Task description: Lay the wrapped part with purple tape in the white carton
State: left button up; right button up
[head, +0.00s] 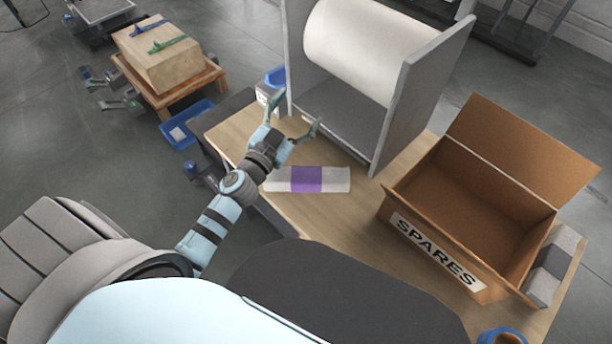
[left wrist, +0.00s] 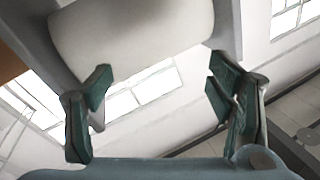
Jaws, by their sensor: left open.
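The wrapped part (head: 336,180) is a flat white bundle with a wide purple tape band around its middle. It lies on the wooden bench (head: 325,215) near its front edge. My left gripper (head: 294,115) is open and empty, raised above the bench beyond the wrapped part, with its fingers pointing away from it. In the left wrist view its two green fingers (left wrist: 160,92) are spread wide with nothing between them. The large open carton (head: 440,222) on the bench is brown and labelled SPARES; I see no carton that is clearly white. My right gripper is not in view.
A big white roll (head: 365,45) in a grey stand (head: 410,110) stands at the bench's back; the roll (left wrist: 135,35) also fills the upper left wrist view. A grey block (head: 545,285) and a blue-rimmed roll (head: 502,336) are at the right. Bare bench lies between part and carton.

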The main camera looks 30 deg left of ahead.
pick_arm(q)
jog(key=w+d+r+m+g+h, duration=0.1)
jog(key=w+d+r+m+h, duration=0.1)
jog(key=d+r+m+h, duration=0.35)
jog(key=m+g+y, duration=0.2)
jog(key=m+g, duration=0.1)
jog(key=g, duration=1.3)
send_near(306, 173)
jog(key=shift+n+y, duration=0.25)
jog(key=b+x, duration=0.4)
jog(key=x, duration=0.7)
jog(key=shift+s+d+r, duration=0.1)
jog(key=shift+s+d, duration=0.05)
jog(key=shift+s, duration=0.05)
jog(key=shift+r, duration=0.1)
jog(key=c, duration=1.5)
grip_shut()
jog(key=shift+r, duration=0.1)
